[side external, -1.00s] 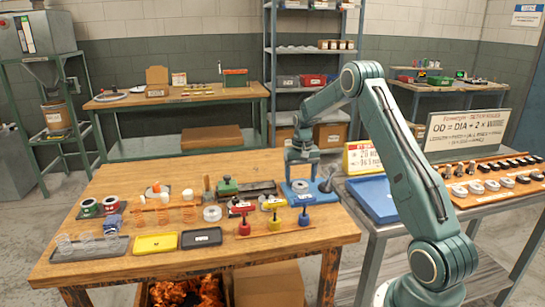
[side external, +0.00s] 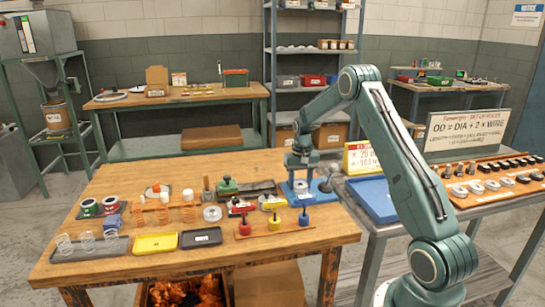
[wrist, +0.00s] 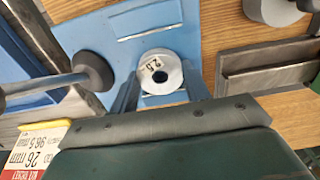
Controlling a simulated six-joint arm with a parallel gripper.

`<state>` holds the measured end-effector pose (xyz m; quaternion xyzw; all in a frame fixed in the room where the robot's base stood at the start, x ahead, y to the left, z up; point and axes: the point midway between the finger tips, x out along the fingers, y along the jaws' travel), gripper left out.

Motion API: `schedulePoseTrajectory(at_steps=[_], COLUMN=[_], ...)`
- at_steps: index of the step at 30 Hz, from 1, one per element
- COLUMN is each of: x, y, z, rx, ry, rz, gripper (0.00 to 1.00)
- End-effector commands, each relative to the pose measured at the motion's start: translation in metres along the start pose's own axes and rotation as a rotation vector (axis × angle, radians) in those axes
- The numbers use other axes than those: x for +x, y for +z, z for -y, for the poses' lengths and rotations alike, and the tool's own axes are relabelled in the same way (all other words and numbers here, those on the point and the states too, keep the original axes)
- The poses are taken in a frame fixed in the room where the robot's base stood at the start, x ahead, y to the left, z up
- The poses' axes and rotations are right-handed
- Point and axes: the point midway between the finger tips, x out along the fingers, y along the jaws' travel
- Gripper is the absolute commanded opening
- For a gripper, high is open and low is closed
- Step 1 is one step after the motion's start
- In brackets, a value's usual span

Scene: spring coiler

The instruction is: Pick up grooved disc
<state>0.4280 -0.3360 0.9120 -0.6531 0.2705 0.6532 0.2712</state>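A pale grey disc (wrist: 160,72) marked 2.5, with a dark centre hole, lies on a blue plate (wrist: 110,35) in the wrist view. I take it as the grooved disc, though its groove is hidden from above. In the side view the disc (side external: 301,185) sits on the blue plate at the bench's right end. My gripper (wrist: 157,90) is over the plate, its fingers apart on either side of the disc. In the side view my gripper (side external: 302,168) points down just above it. I cannot tell whether the fingers touch the disc.
Another grey disc (side external: 212,213) lies left on the wooden bench. Red, yellow and blue knobbed tools (side external: 275,222) stand in front. A dark-knobbed lever (wrist: 92,72) is close beside the gripper. A blue tray (side external: 373,198) and a yellow sign (side external: 360,157) are to the right.

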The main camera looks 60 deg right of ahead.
Motion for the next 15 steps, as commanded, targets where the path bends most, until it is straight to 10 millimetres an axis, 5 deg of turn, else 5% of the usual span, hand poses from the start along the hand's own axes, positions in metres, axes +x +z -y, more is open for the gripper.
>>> schedulePoseTrajectory(at_steps=[15], x=[-0.0095], y=[-0.0010], z=[0.0002], rx=[0.000], ry=[-0.001], rz=[-0.004], gripper=[0.12])
